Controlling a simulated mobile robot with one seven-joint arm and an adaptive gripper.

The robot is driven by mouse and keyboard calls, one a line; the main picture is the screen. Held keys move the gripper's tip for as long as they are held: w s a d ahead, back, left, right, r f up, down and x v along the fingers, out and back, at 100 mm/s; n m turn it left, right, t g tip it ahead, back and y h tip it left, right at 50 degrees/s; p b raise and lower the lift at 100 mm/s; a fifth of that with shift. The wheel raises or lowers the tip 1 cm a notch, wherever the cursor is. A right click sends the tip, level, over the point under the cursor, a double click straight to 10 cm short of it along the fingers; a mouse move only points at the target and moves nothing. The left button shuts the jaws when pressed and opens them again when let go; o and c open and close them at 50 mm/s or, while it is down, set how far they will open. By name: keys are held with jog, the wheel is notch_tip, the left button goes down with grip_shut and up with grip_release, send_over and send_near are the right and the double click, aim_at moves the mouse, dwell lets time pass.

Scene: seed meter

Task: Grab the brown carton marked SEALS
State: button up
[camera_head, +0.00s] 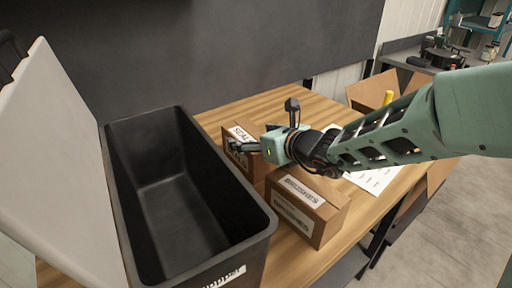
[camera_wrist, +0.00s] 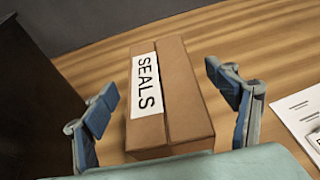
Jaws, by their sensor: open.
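The brown carton marked SEALS (camera_wrist: 184,92) lies on the wooden table in the wrist view, its white label facing up. In the head view the carton (camera_head: 236,153) stands beside the black bin, partly hidden by my gripper. My gripper (camera_head: 246,147) is over the carton. In the wrist view my gripper (camera_wrist: 170,105) is open, one finger on each side of the carton, with visible gaps between fingers and carton. Whether the fingertips reach down beside its sides is hard to tell.
An open, empty black bin (camera_head: 257,232) with a raised pale lid (camera_head: 62,160) stands to the left. A second brown carton (camera_head: 312,203) with a white label sits just in front of the SEALS carton. White paper (camera_head: 374,180) and an open cardboard box (camera_head: 371,88) are to the right.

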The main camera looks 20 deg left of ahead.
jog(key=shift+x, duration=1.05)
jog(key=shift+r, duration=0.15)
jog(key=c, duration=1.7)
